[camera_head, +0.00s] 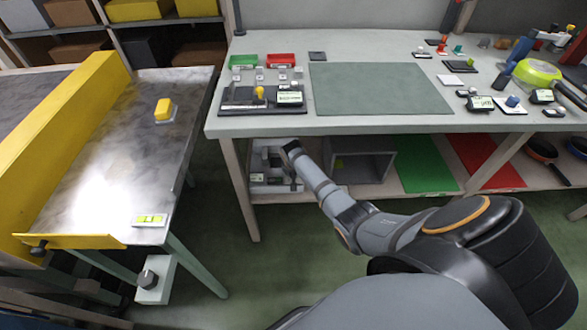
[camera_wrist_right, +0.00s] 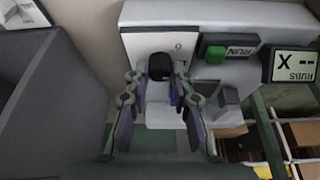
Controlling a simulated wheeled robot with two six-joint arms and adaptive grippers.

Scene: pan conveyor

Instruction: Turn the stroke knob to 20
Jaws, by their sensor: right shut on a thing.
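A dark knob (camera_wrist_right: 160,66) is on a white panel (camera_wrist_right: 133,46) in the right wrist view, with a small "0" mark to its upper right. My right gripper (camera_wrist_right: 161,84) is shut on this knob, one finger on each side. The knob's pointer and most of its scale are hidden or too small to read. In the head view my right arm reaches down to the white-and-grey unit (camera_head: 262,158) on the shelf under the bench, where my right gripper (camera_head: 293,182) is small and partly hidden. My left gripper is not in view.
Beside the knob are a green RUN button (camera_wrist_right: 215,54), a display (camera_wrist_right: 294,66) reading "RUBS", and a grey knob-like block (camera_wrist_right: 229,96). A dark grey box wall (camera_wrist_right: 40,105) stands close on the left. A grey open box (camera_head: 362,165) sits right of the unit in the head view.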

